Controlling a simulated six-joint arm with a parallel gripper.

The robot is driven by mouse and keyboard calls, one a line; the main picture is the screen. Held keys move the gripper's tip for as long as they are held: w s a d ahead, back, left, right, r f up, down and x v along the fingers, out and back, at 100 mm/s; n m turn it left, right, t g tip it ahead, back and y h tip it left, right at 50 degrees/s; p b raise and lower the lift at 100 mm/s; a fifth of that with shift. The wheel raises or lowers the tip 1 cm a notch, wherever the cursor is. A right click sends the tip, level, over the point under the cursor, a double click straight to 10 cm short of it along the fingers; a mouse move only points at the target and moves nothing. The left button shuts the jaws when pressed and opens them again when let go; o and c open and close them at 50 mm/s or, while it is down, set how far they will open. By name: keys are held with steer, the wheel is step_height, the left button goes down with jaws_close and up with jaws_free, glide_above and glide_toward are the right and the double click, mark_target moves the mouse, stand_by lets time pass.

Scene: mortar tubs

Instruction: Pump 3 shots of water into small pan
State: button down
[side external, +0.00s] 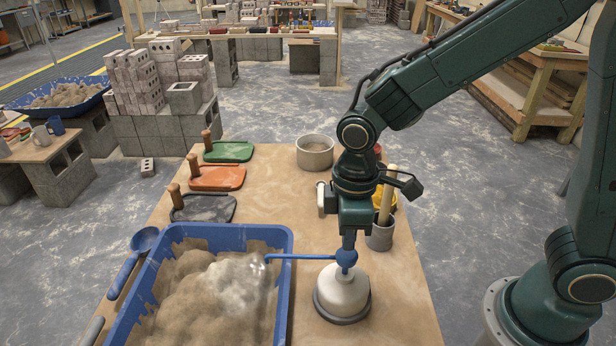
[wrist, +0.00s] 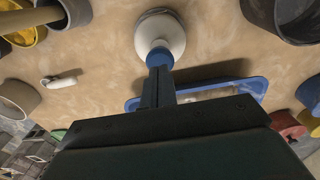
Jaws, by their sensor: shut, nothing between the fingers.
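A white pump bottle (side external: 342,292) with a dark base ring stands upright on the wooden table, right of a blue tub (side external: 287,290). Its blue pump head (side external: 346,257) has a long spout reaching left over the tub's rim. The tub holds tan, lumpy material with a whitish patch below the spout's end. My gripper (side external: 348,243) points down, shut and empty, directly above the pump head and seemingly touching it. In the wrist view the closed fingers (wrist: 158,82) meet the blue head over the white bottle (wrist: 160,32). Whether water is flowing is unclear.
A grey cup (side external: 380,237) with a wooden handle in it stands close right of my gripper. A pale bowl (side external: 315,152) is behind. Green (side external: 228,151), orange (side external: 217,178) and dark (side external: 203,208) handled floats line the left edge. A blue scoop (side external: 133,262) lies beside the tub.

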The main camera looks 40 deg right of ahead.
mark_target(347, 253)
steer(key=shift+f, duration=1.85)
steer(key=shift+r, duration=1.85)
steer(key=shift+r, duration=0.1)
step_height(347, 253, up, 6)
steer(key=shift+f, duration=0.1)
stand_by(0.7)
